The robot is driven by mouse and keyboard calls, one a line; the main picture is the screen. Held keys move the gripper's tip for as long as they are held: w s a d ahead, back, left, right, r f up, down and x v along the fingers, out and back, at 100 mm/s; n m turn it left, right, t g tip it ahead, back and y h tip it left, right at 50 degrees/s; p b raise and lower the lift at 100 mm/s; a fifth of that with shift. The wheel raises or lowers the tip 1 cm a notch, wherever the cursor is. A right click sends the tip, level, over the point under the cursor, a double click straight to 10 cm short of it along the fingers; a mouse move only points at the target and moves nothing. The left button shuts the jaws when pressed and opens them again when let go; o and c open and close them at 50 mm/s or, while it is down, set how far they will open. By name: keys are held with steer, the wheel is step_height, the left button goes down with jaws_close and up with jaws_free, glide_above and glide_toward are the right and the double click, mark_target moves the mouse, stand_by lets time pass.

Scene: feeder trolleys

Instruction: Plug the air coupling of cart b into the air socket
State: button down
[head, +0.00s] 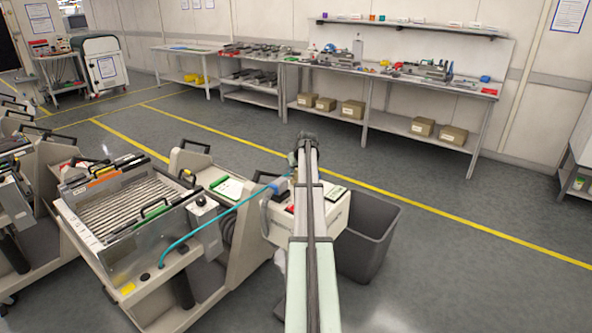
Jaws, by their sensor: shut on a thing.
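A teal air hose (213,221) rises from the front edge of the nearest feeder trolley (160,225) and arcs right to a blue air coupling (280,185). My arm reaches up the middle of the view. My gripper (290,178), mostly hidden by my own arm, is shut on the coupling at the hose's end. The coupling is above the left part of a beige box unit (329,237) with a red part on it. I cannot make out the air socket; my arm covers part of that unit. No cart letter is readable.
A grey bin (372,245) stands right of the beige unit. More trolleys (22,190) crowd the left edge. Benches with parts and boxes line the back wall. The floor on the right is clear, crossed by a yellow line (450,220).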

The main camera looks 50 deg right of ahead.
steer(key=shift+f, duration=0.1)
steer(key=shift+c, duration=1.5)
jaws_free()
step_height(320, 180, up, 13)
stand_by(0.8)
stand_by(0.5)
